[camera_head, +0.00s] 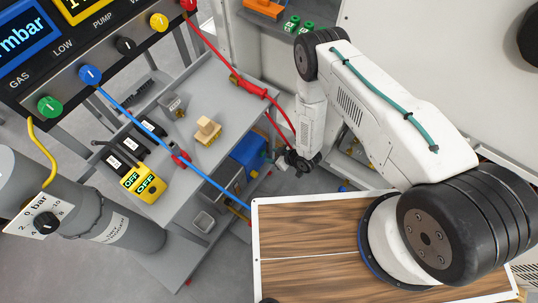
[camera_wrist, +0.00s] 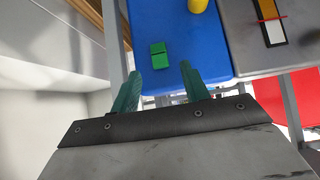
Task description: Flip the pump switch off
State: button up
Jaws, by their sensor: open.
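A switch box with black levers (camera_head: 128,144) and small white labels stands on the grey cart at the left in the head view. Its front carries yellow plates reading OFF (camera_head: 140,184). I cannot read which lever is the pump's. My gripper (camera_head: 297,166) hangs to the right of the cart, well apart from the switch box. In the wrist view my gripper (camera_wrist: 160,68) has its two green fingers spread and nothing between them. The switch box cannot be made out in the wrist view.
The grey cart (camera_head: 222,90) also holds a wooden block (camera_head: 207,131). A control panel with knobs (camera_head: 90,74) hangs above it, with blue and red hoses crossing. A gas cylinder (camera_head: 110,225) stands at lower left. The wrist view shows a green block (camera_wrist: 158,54) on a blue surface (camera_wrist: 213,55).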

jog(key=shift+v, duration=1.5)
jog(key=s+d+f+m+g+h, duration=0.1)
jog(key=s+d+f+g+h, duration=0.1)
jog(key=s+d+g+h, duration=0.35)
jog(key=w+d+r+m+g+h, duration=0.1)
jog(key=d+r+m, duration=0.15)
jog(key=r, duration=0.95)
jog(key=w+d+r+m+g+h, duration=0.1)
jog(key=d+r, duration=0.3)
jog(key=r, duration=0.7)
jog(key=w+d+r+m+g+h, duration=0.1)
jog(key=d+r+h, duration=0.15)
jog(key=r, duration=0.95)
jog(key=s+d+r+m+t+y, duration=0.1)
jog(key=s+r, duration=0.6)
jog(key=r, duration=0.5)
jog(key=s+d+r+m+t, duration=0.1)
jog(key=s+d+r+m, duration=0.1)
jog(key=s+r, duration=0.5)
jog(key=s+d+r+m+t+y, duration=0.1)
jog(key=s+r, duration=0.6)
jog(key=r, duration=1.2)
jog(key=shift+d+m+t+y, duration=0.3)
jog(key=shift+d+m+t, duration=0.15)
jog(key=shift+d+t, duration=0.1)
